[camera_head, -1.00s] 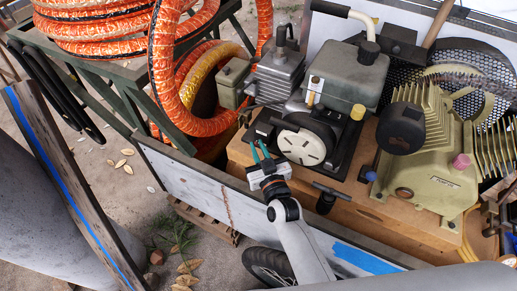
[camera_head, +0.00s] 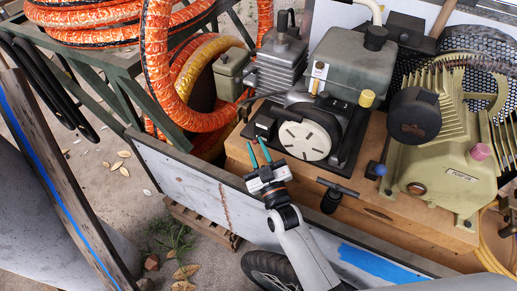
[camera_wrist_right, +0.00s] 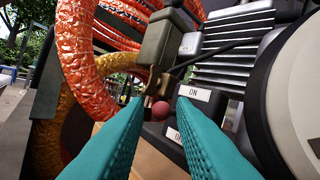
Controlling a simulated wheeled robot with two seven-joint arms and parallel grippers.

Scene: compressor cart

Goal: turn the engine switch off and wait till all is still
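The engine (camera_head: 335,85) has a grey-green tank and a pale round cover, and sits on the cart. In the right wrist view a dark switch box (camera_wrist_right: 165,134) carries a white "ON" label (camera_wrist_right: 195,93) and, lower, a partly covered label reading "O...". A red ball knob (camera_wrist_right: 161,110) shows beside the box, between my teal fingertips in the picture. Touch cannot be told. My right gripper (camera_head: 258,147) is open and empty at the engine's near left side; it also fills the lower right wrist view (camera_wrist_right: 161,102). The left gripper is out of view.
A yellow-green finned pump (camera_head: 450,150) stands right of the engine. Orange hoses (camera_head: 160,70) coil on a green frame at the left. The cart's pale side board (camera_head: 185,180) runs below my gripper.

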